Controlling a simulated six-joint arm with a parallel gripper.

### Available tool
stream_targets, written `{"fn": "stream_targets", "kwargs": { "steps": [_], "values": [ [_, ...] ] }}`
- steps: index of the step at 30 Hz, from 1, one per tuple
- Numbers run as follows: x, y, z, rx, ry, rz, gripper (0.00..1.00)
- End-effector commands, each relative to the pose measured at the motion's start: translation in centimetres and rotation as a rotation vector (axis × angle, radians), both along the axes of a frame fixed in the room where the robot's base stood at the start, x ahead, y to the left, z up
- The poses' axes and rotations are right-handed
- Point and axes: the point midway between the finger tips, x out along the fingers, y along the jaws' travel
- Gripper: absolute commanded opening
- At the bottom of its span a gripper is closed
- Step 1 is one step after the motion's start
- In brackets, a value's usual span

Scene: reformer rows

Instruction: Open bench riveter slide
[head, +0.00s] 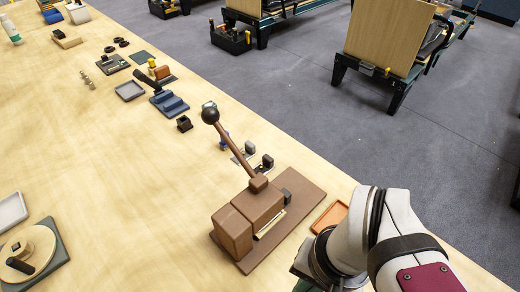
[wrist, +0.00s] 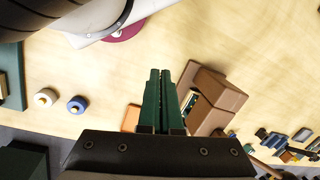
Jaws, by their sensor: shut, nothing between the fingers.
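The brown bench riveter (head: 262,206) stands on its flat brown base plate in the middle of the head view. Its lever (head: 238,150) with a black ball knob leans up and to the left. A pale strip (head: 270,224) and a small dark block (head: 287,196) show along its right side. In the wrist view the riveter (wrist: 218,98) lies just right of my gripper (wrist: 160,72). The green fingers are together and hold nothing. I cannot tell whether they touch the riveter. The head view does not clearly show the fingertips.
A shallow orange tray (head: 331,216) sits right of the riveter, by the table edge. Small dark fixtures (head: 258,160) stand behind the riveter, and more tools line the table farther off. A round fixture (head: 27,255) is at lower left. The tabletop (head: 130,185) left of the riveter is clear.

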Motion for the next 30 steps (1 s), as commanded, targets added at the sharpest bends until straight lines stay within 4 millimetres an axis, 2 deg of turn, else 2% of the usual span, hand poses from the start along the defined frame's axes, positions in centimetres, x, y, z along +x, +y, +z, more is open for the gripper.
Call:
{"fn": "stream_targets", "kwargs": {
  "steps": [1,2,4,5,6,8,9,12,15,18,22,30],
  "values": [
    [0.2,0.0,0.1,-0.001,-0.001,0.009,0.11],
    [0.8,-0.1,0.3,-0.003,-0.004,0.032,0.16],
    [3.7,-0.3,1.2,-0.016,-0.019,0.153,0.29],
    [5.6,-0.4,1.7,-0.025,-0.028,0.235,0.34],
    [8.8,-0.5,2.1,-0.039,-0.044,0.366,0.40],
    [13.7,-0.7,2.0,-0.059,-0.066,0.569,0.40],
    [16.9,-0.6,1.6,-0.072,-0.078,0.702,0.40],
    [23.5,-0.5,-0.3,-0.099,-0.102,0.990,0.40],
    [27.5,-0.3,-2.3,-0.116,-0.112,1.179,0.40],
    [29.1,-0.1,-3.3,-0.123,-0.118,1.261,0.40],
    [29.1,-0.2,-5.4,-0.122,-0.115,1.273,0.40],
    [29.0,-0.2,-13.1,-0.121,-0.114,1.268,0.40]
  ]
}}
